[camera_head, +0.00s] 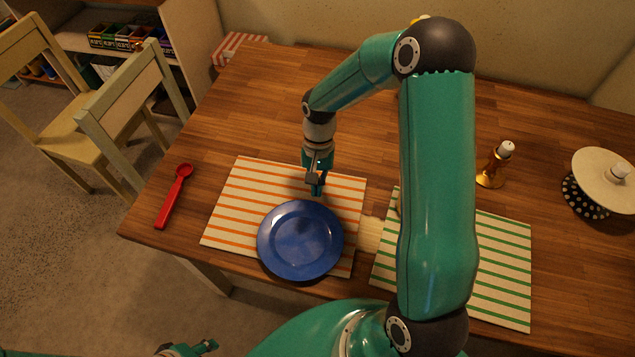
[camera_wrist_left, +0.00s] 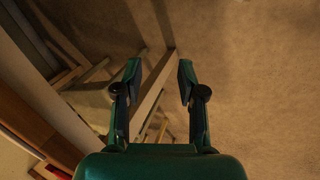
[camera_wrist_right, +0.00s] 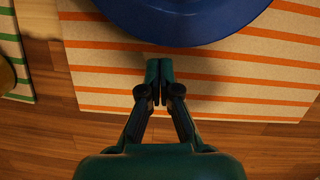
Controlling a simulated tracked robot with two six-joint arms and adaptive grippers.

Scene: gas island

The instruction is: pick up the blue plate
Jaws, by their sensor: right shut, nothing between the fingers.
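The blue plate (camera_head: 300,240) lies on the orange-striped placemat (camera_head: 228,215) near the table's front edge. Its rim also shows at the top of the right wrist view (camera_wrist_right: 185,22). My right gripper (camera_head: 317,190) is just beyond the plate's far rim, over the placemat. In the right wrist view its fingers (camera_wrist_right: 159,70) are together and empty, a little apart from the plate's rim in the picture. My left gripper (camera_wrist_left: 158,78) is open and empty, with floor and chair parts beyond it; in the head view only a bit of it (camera_head: 190,348) shows at the bottom.
A red scoop (camera_head: 173,195) lies left of the placemat. A green-striped placemat (camera_head: 503,265) lies to the right, partly hidden by my right arm. A gold candle holder (camera_head: 491,172) and a cake stand (camera_head: 598,180) stand at the right.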

